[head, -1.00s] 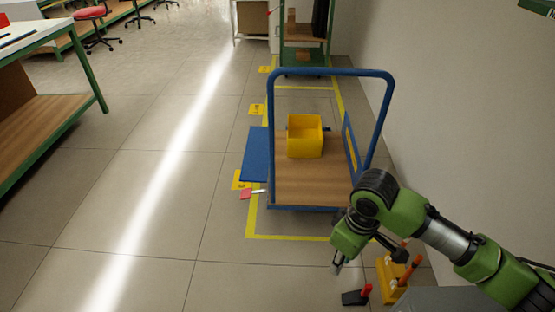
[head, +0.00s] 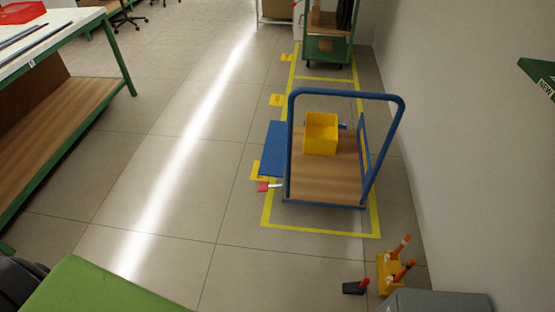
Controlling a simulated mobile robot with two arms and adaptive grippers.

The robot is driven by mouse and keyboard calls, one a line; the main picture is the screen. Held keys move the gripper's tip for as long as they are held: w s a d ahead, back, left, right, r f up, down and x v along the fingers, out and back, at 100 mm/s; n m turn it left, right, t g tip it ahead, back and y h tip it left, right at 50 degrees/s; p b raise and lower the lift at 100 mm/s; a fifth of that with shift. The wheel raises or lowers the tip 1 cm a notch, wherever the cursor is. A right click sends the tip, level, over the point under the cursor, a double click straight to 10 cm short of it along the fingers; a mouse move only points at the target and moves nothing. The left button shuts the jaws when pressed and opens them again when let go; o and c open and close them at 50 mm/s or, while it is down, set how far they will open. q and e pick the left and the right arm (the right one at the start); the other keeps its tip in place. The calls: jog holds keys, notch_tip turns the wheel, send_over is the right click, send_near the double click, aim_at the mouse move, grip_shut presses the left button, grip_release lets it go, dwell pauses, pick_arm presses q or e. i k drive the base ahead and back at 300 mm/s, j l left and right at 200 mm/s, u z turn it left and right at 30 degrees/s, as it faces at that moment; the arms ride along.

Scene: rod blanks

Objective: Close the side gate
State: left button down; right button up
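The blue trolley (head: 324,200) stands on the floor inside a yellow-taped bay. Its wooden deck (head: 325,178) carries an open yellow bin (head: 321,134). The left side gate (head: 272,150) is a blue panel that sticks out flat to the left of the deck, so it looks open. The right side panel (head: 363,148) stands upright. A red-ended handle (head: 265,187) with a pale shaft juts out by the near left corner of the deck. Neither of my grippers is in view.
A long workbench (head: 60,130) runs along the left. A green cart (head: 327,45) stands behind the trolley. A yellow holder (head: 388,275) with orange-handled tools and a small black-and-red item (head: 356,287) are on the floor in front. Floor left of the trolley is clear.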

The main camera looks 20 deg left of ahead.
aim_at(272, 163)
jog(key=i+j+z, duration=0.15)
jog(key=j+z, duration=0.2)
jog(key=i+j+z, duration=0.1)
jog(key=j+z, duration=0.55)
jog(key=i+j, duration=0.05)
jog(key=j, duration=0.05)
